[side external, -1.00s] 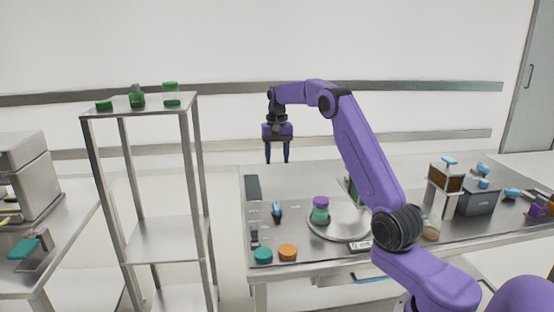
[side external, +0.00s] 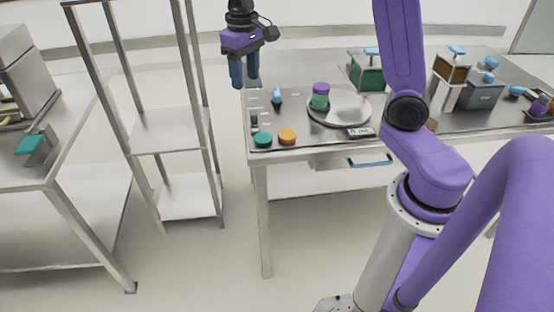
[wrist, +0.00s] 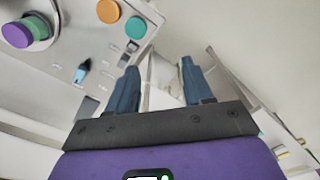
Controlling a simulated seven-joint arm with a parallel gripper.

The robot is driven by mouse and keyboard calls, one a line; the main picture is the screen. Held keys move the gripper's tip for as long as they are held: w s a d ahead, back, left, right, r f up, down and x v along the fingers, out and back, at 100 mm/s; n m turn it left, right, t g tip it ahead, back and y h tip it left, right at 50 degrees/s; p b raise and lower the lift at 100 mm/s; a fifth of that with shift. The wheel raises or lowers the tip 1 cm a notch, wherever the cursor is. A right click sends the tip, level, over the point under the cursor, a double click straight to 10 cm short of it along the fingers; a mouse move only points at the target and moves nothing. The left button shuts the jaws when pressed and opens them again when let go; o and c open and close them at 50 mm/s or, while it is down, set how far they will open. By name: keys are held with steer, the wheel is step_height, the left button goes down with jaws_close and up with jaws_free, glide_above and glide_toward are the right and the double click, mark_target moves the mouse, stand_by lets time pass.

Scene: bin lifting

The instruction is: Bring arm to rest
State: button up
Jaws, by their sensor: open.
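My gripper (side external: 244,74) is open and empty, with its blue fingers pointing down. In the side view it hangs above the left end of the steel table (side external: 262,164), beside the metal shelf. In the wrist view the two fingers of my gripper (wrist: 158,88) are apart with nothing between them. My purple arm rises from its base at the right and passes out of the top of the side view.
The metal shelf (side external: 170,132) stands just left of my gripper. A purple-lidded green jar (side external: 320,97) stands on a round plate (side external: 350,106). Teal (side external: 263,139) and orange (side external: 287,136) discs lie at the table's front edge. Bins (side external: 366,73) stand farther right.

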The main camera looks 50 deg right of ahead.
steer(key=s+a+f+n, duration=0.1)
steer(key=s+a+n, duration=0.2)
steer(key=s, duration=0.5)
steer(key=s+a+n, duration=0.3)
steer(key=s, duration=0.4)
steer(key=s+d+f+n, duration=0.1)
steer(key=s+f+n, duration=0.1)
steer(key=s, duration=0.5)
steer(key=s+d+f+n, duration=0.1)
steer(key=s+n, duration=0.3)
steer(key=s, duration=0.3)
steer(key=shift+s+f, duration=0.35)
steer(key=shift+d, duration=0.1)
